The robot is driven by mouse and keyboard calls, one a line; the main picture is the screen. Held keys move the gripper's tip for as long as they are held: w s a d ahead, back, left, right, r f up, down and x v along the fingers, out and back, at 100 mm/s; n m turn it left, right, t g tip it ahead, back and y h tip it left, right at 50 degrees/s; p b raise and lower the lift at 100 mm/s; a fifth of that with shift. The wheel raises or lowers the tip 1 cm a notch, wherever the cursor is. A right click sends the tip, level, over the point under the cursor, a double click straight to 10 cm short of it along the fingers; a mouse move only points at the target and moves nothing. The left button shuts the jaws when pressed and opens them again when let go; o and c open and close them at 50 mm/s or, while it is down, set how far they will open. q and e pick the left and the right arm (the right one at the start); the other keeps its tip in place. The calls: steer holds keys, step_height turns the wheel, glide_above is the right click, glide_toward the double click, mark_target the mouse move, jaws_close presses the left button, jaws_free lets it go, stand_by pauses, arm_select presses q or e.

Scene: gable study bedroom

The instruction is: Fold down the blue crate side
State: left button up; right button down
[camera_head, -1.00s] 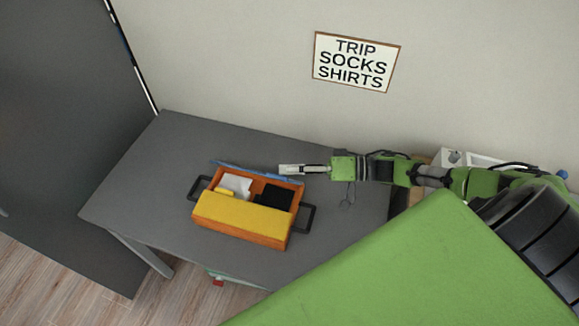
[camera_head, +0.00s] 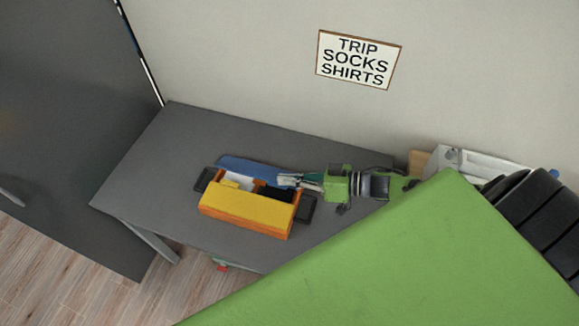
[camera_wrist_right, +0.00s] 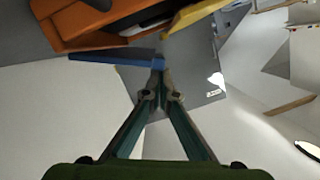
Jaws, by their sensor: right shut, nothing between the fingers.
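The orange crate (camera_head: 272,229) stands on the grey table, with a yellow panel (camera_head: 247,208) along its front. Its blue side (camera_head: 245,168) is at the back, toward the wall, and shows its broad face, leaning outward; I cannot tell whether it lies flat. In the right wrist view the blue side (camera_wrist_right: 115,58) is seen nearly edge-on, close to my fingertips. My right gripper (camera_head: 284,181) is shut and empty at the crate's back right corner, by the blue side's right end; contact is unclear. My left gripper is not in view.
The crate holds a white cloth (camera_head: 213,181), a black item (camera_head: 274,194) and a small yellow item. Dark handles stick out at both ends. The grey table (camera_head: 180,140) is clear left of and behind the crate. A wall sign (camera_head: 358,60) hangs above.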

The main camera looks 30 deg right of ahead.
steer(key=shift+s+a+f+n+h, duration=0.15)
steer(key=shift+s+a+f+n, duration=0.15)
steer(key=shift+f+n, duration=0.25)
steer(key=shift+s+a+f+n+h, duration=0.15)
steer(key=shift+s+a+f+n, duration=0.15)
steer(key=shift+f+n, duration=0.2)
steer(key=shift+a+f, duration=0.15)
steer(key=shift+f, duration=0.25)
steer(key=shift+r+p, duration=0.6)
steer(key=shift+r, duration=0.05)
step_height(320, 180, up, 4)
steer(key=p, duration=0.3)
steer(key=shift+f+p, duration=0.15)
steer(key=shift+p, duration=0.15)
steer(key=f+p+v, duration=0.1)
steer(key=p+v, duration=0.1)
steer(key=v, duration=0.7)
steer(key=shift+s+d+p, duration=0.3)
steer(key=shift+s, duration=0.2)
steer(key=shift+s+a, duration=0.1)
